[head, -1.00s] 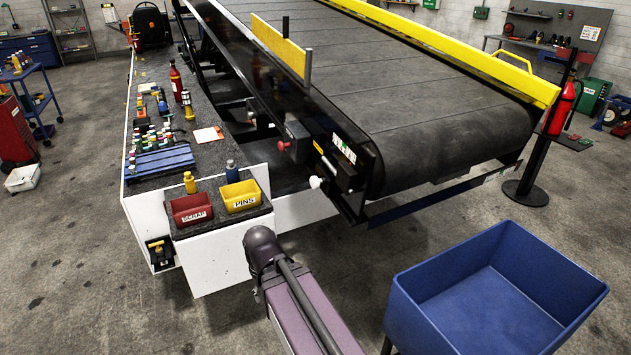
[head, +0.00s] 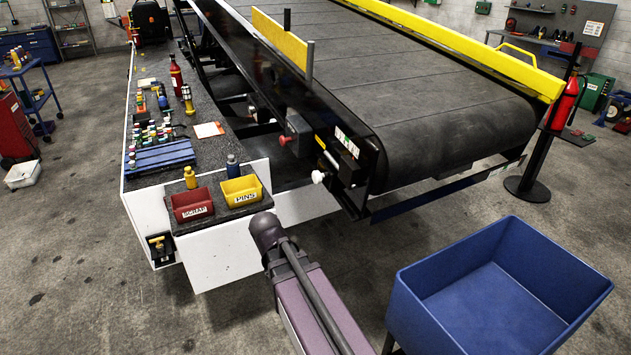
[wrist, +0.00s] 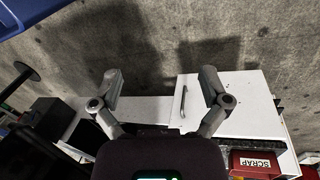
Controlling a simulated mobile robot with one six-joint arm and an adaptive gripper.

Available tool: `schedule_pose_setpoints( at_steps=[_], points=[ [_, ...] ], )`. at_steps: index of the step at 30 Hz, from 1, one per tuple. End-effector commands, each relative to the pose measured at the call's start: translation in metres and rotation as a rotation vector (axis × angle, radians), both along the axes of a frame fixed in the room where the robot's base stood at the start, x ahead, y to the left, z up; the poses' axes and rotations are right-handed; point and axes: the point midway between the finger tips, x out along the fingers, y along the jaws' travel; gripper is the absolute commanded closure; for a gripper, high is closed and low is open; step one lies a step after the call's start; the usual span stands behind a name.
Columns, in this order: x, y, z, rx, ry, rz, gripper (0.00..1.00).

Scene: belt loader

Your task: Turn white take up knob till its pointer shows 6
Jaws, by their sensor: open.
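The white take up knob (head: 317,177) sticks out at the lower left of the belt's end, beside a black block with a yellow-marked slot. Its pointer and numbers are too small to read. A small label with several marks (head: 346,142) is on the frame above it. My gripper (wrist: 160,88) is open and empty in the wrist view, with its fingers wide apart over the floor and a white cabinet side. In the head view my arm is in front of the cabinet, below and left of the knob, and the gripper itself is not seen. The knob cannot be made out in the wrist view.
A red SCRAP bin (head: 192,205) and a yellow PINS bin (head: 241,191) sit on the white cabinet's (head: 225,248) corner. A red button (head: 284,141) is left of the knob. A blue tub (head: 497,305) stands at the lower right. Bare floor lies between.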

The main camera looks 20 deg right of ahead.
Motion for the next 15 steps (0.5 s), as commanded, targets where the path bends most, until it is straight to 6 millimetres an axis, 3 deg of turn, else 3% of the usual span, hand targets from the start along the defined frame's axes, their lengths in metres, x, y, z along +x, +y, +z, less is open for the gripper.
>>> schedule_pose_setpoints(
  at_steps=[1,7,15],
  points=[
    [0.015,-0.007,-0.004,-0.055,-0.01,-0.045,0.04],
    [0.057,-0.037,0.001,-0.314,-0.102,-0.269,0.04],
    [0.118,-0.067,0.026,-0.654,-0.35,-0.549,0.04]
  ],
)
